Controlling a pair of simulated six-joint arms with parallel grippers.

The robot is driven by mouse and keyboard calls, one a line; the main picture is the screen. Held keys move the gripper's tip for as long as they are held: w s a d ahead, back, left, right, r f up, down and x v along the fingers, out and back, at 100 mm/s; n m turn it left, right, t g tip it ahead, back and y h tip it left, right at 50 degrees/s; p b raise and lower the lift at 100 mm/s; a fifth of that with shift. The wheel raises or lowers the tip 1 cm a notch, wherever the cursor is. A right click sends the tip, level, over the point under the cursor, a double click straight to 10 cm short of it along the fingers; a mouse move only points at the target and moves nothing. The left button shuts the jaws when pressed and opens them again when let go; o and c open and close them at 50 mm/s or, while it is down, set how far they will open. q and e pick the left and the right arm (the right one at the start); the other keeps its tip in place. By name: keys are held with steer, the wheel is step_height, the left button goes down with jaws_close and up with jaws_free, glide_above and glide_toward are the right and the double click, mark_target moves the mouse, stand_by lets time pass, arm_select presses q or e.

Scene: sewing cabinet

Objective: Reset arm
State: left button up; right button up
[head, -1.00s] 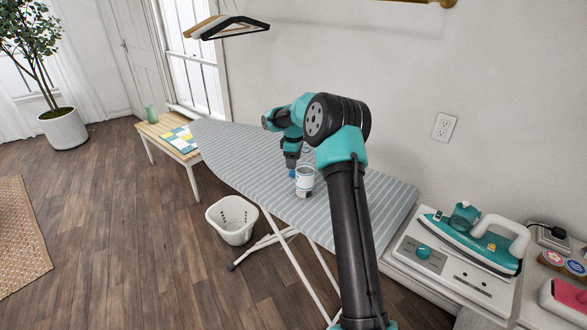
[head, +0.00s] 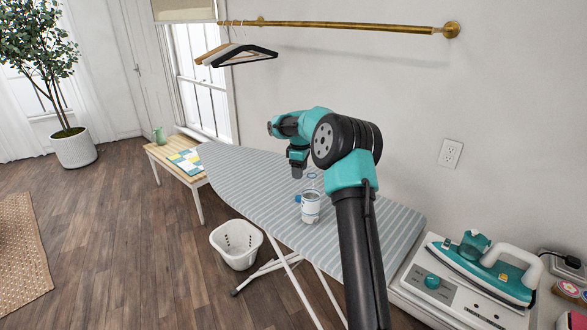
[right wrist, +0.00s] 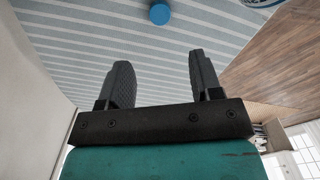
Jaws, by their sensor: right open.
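My right gripper (head: 298,174) hangs above the striped ironing board (head: 235,165), a little behind and above a white can (head: 311,208). A small blue round thing (head: 298,198) sits on the board beside the can. In the right wrist view, the two fingers of my right gripper (right wrist: 160,80) are apart with nothing between them. My left gripper is not in view.
A teal and white iron (head: 487,267) rests on its base at the right. A white basket (head: 237,244) stands on the floor left of the board. A wooden bench (head: 160,153) stands behind. Hangers (head: 240,54) hang from a brass rail (head: 350,27). The board's far left part is clear.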

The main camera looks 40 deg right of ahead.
steer(key=w+a+f+n+t, duration=0.15)
steer(key=w+a+t, duration=0.5)
steer(key=a, duration=0.65)
steer(key=s+a+f+m+y, duration=0.1)
steer(key=s+a+f+y, duration=0.1)
steer(key=a+f, duration=0.75)
steer(key=s+a+f+m+g+y, duration=0.1)
steer(key=s+a+f+m, duration=0.1)
steer(key=s+a+f, duration=0.6)
steer(key=s+a+f+m+g, duration=0.1)
steer(key=s+a+f+m, duration=0.1)
steer(key=s, duration=0.5)
steer(key=s+a+f+m+g, duration=0.2)
steer(key=s+a+f, duration=0.3)
steer(key=s+f, duration=0.2)
steer(key=s+a+f+m+g, duration=0.1)
steer(key=s+a+f+m, duration=0.1)
steer(key=s+f, duration=0.3)
steer(key=s+a, duration=0.1)
steer(key=s, duration=0.3)
steer(key=shift+a+f+g+y, duration=0.15)
steer(key=shift+a+g+y, duration=0.1)
steer(key=shift+g+y, duration=0.15)
